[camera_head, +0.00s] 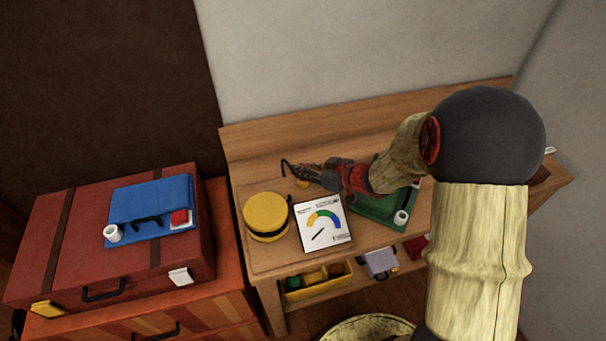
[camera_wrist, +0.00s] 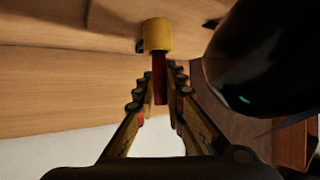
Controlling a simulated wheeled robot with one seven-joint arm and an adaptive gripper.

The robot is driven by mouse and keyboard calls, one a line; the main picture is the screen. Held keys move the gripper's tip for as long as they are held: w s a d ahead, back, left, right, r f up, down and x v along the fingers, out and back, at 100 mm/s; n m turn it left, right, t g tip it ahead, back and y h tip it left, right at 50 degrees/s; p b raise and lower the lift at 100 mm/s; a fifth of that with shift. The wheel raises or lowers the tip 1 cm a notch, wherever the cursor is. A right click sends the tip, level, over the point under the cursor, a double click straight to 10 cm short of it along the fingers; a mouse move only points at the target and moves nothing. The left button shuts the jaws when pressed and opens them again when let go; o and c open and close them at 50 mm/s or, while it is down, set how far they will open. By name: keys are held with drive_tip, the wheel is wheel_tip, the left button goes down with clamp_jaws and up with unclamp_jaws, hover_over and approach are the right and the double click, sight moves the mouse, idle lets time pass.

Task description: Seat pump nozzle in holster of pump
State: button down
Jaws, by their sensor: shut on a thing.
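My gripper (camera_head: 314,177) is over the back of the wooden bench in the head view, its fingers pointing left. In the wrist view my gripper (camera_wrist: 160,84) is shut on a dark red stem (camera_wrist: 159,75) with a yellow block-like end (camera_wrist: 157,34). I take this for the pump nozzle; a small yellow part (camera_head: 302,184) shows by the fingertips in the head view. A thin dark curved piece (camera_head: 286,168) lies just left of the fingers. I cannot tell for sure which thing is the pump, and I cannot make out a holster.
A round yellow thing with a black band (camera_head: 265,215) and a white dial panel (camera_head: 323,223) stand on the bench. A green case (camera_head: 380,211) is partly under my arm. A blue case (camera_head: 150,207) lies on a red suitcase (camera_head: 50,243) at left. A yellow bin (camera_head: 318,289) sits below.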

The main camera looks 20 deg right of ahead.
drive_tip(key=shift+f, duration=0.25)
drive_tip(key=shift+f, duration=0.15)
drive_tip(key=c, duration=1.9)
unclamp_jaws()
